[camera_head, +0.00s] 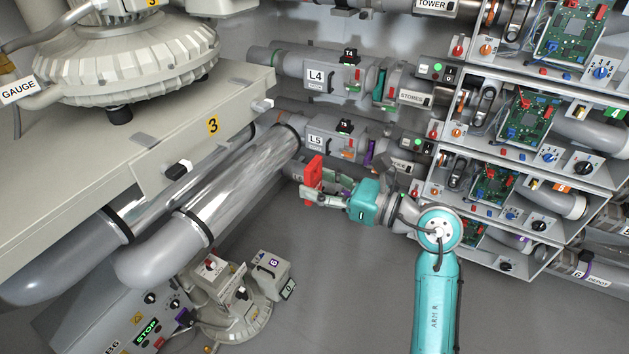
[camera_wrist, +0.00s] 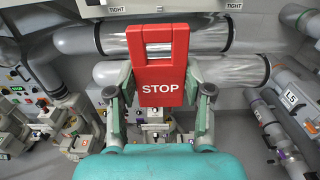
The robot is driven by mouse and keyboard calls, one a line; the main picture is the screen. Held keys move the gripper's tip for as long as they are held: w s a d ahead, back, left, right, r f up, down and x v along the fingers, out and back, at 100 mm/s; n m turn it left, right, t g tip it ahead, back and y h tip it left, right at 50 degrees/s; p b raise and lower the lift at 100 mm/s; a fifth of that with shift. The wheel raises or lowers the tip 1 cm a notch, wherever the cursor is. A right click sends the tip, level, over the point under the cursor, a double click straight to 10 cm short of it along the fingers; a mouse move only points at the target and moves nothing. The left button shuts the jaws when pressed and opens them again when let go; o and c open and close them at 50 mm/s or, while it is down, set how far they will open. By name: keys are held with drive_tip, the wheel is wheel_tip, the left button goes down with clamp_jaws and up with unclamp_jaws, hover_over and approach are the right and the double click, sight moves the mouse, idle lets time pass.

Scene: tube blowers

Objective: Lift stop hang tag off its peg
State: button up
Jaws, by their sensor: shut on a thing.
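The stop hang tag is a red plate with a rectangular opening at its top and white STOP lettering. In the wrist view the tag (camera_wrist: 160,88) stands upright between the fingers of my gripper (camera_wrist: 160,100), which is shut on its lower part. In the head view my gripper (camera_head: 325,192) holds the red tag (camera_head: 313,172) near the dark lower pipe, below the L5 unit (camera_head: 325,139). I cannot make out a peg in either view, nor whether the tag touches one.
Stacked racks with green circuit boards (camera_head: 533,115) stand close on the right. A small base unit (camera_head: 233,310) is on the floor. The grey floor below my gripper is clear.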

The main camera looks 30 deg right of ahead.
sight(317, 183)
drive_tip(key=shift+v, duration=1.55)
